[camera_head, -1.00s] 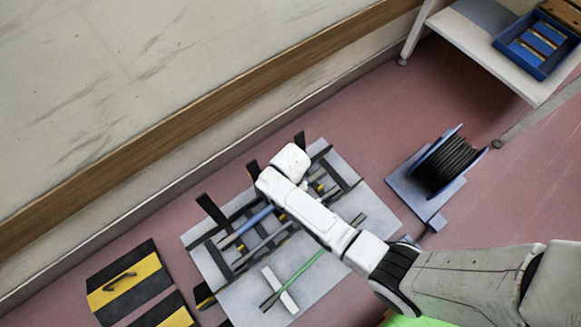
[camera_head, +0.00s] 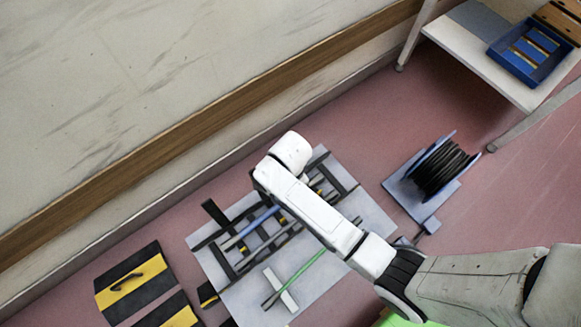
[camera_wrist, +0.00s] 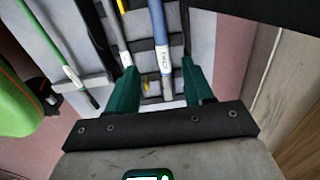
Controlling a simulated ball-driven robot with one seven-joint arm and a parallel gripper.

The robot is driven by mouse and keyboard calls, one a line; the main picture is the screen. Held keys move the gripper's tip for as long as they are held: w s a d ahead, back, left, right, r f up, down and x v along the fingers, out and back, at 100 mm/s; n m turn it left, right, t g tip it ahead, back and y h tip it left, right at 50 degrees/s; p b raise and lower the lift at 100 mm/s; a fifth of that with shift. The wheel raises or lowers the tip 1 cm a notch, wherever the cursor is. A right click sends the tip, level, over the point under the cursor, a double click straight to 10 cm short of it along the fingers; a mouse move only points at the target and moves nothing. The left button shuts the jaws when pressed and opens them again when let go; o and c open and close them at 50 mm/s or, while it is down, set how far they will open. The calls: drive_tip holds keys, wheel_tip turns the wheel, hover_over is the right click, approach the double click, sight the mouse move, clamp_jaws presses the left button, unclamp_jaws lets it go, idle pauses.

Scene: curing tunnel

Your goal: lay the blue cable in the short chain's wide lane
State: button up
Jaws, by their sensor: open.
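The blue cable (camera_head: 262,219) lies over the black chain frame (camera_head: 222,262) on the grey board (camera_head: 235,304) in the head view, with a pale end at its lower left. In the wrist view the blue cable (camera_wrist: 157,22) runs down between the green fingers of my gripper (camera_wrist: 160,88), its white printed label near the fingertips. My gripper is open, with a gap visible on both sides of the cable. In the head view my gripper is hidden under my arm, which also covers part of the chain. I cannot tell which lane is the wide one.
A green cable (camera_head: 302,273) lies across a white block (camera_head: 283,291) on the board. A black cable reel (camera_head: 437,172) stands at right. Yellow-black plates (camera_head: 133,283) lie at lower left. A white table (camera_head: 480,62) holds a blue tray (camera_head: 518,69). A wall runs behind the board.

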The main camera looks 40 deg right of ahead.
drive_tip(key=s+d+r+n, duration=0.4)
drive_tip(key=s+r+n, duration=0.3)
drive_tip(key=s+n, duration=0.1)
drive_tip(key=s+d+r+n+t, duration=0.1)
drive_tip(key=s+d+r+n, duration=0.2)
drive_tip(key=s+r+n, duration=0.4)
drive_tip(key=s+n, duration=0.1)
drive_tip(key=n, duration=0.1)
drive_tip(key=shift+s+d+r+n, duration=0.25)
drive_tip(key=shift+s+d+n, duration=0.05)
drive_tip(key=shift+d, duration=0.1)
